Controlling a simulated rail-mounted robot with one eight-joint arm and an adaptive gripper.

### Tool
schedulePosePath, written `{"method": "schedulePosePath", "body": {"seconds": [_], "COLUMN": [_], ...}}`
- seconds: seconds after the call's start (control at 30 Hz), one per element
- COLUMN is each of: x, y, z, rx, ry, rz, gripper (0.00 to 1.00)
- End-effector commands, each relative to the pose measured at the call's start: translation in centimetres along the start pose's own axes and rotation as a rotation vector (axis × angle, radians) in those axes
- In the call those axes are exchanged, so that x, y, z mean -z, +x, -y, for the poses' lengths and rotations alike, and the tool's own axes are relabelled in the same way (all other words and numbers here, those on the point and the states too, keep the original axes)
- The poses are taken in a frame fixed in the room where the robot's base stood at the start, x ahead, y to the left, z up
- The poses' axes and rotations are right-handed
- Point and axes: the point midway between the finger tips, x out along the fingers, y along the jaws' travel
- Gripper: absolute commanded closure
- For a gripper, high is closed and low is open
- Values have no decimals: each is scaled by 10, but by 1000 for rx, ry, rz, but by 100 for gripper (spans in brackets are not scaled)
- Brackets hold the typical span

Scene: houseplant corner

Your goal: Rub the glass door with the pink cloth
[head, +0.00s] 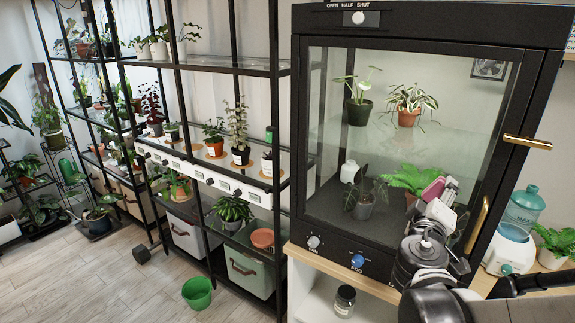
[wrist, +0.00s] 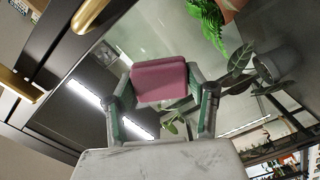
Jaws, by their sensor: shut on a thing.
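The glass door (head: 340,200) is a black-framed pane on the front of a cabinet, with plants visible behind it. It looks closed. My gripper (head: 437,190) is in front of the lower right part of the glass in the head view. It is shut on the pink cloth (wrist: 160,80), a folded block between the two fingers in the wrist view. The cloth (head: 432,189) faces the glass in the head view. I cannot tell whether it touches the pane. The wrist view shows the glass (wrist: 115,75) around and beyond the cloth, with light reflections.
Brass handles (head: 527,142) stick out at the door's right side, close to my arm. Knobs (head: 358,261) line the cabinet's lower front. A humidifier (head: 510,245) with a green tank stands right of the cabinet. Plant shelves (head: 225,65) stand left. A green bucket (head: 197,293) is on the floor.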

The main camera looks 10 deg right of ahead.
Motion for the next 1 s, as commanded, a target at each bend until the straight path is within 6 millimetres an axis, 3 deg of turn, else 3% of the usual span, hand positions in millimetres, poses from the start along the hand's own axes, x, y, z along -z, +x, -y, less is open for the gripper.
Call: {"method": "schedulePosePath", "body": {"seconds": [0.53, 1.0], "x": [-10, -8], "y": [1, -38], "z": [-6, -6], "rx": [-2, 0], "ry": [0, 0], "rz": [4, 0], "gripper": [74, 74]}}
